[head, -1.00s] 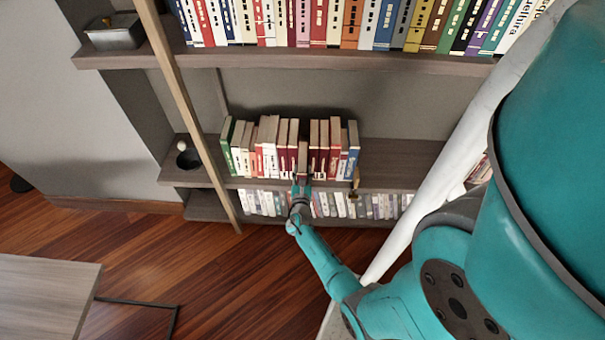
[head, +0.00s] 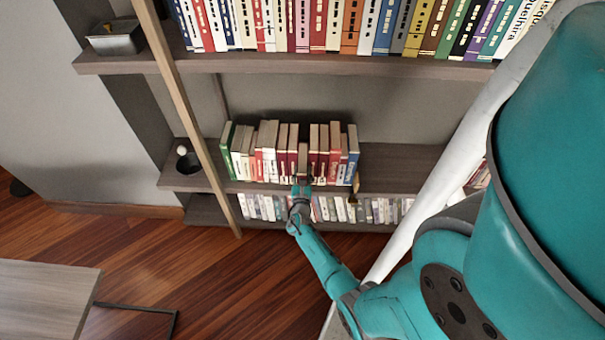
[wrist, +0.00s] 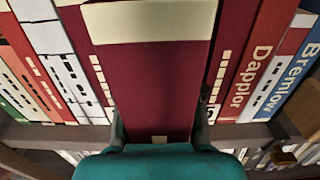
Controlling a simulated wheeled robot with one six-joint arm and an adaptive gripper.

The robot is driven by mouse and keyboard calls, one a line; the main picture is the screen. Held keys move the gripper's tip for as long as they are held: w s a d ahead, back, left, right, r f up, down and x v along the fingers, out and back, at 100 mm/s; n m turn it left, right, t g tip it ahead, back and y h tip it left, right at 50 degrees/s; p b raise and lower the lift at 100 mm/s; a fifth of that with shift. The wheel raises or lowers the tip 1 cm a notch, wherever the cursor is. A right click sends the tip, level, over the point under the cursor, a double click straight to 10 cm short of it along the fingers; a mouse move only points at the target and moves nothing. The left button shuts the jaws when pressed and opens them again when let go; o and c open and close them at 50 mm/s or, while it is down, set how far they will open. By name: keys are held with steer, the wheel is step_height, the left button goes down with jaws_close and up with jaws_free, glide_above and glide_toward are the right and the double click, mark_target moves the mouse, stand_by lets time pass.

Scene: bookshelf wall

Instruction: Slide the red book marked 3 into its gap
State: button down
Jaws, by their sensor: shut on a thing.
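The red book (wrist: 152,85) fills the middle of the wrist view, with a pale band near its upper end. No 3 is readable on it. My gripper (wrist: 158,112) is shut on it, one finger on each side near its lower end. In the head view the red book (head: 303,158) stands upright within the row on the middle shelf, with dark red books close on both sides. My gripper (head: 301,184) is at the shelf's front edge. The gap behind the book is hidden, and I cannot tell how deep it sits.
A dark round bowl (head: 188,163) is at the shelf's left. The shelf right of the row (head: 395,165) is mostly clear. A wooden post (head: 190,110) stands at left.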

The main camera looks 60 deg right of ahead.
steer(key=x, duration=0.3)
steer(key=shift+d+r, duration=0.1)
steer(key=shift+r, duration=0.05)
stand_by(0.4)
steer(key=shift+f, duration=0.25)
stand_by(0.6)
steer(key=c, duration=0.7)
jaws_free()
steer(key=shift+o, duration=0.2)
steer(key=v, duration=1.2)
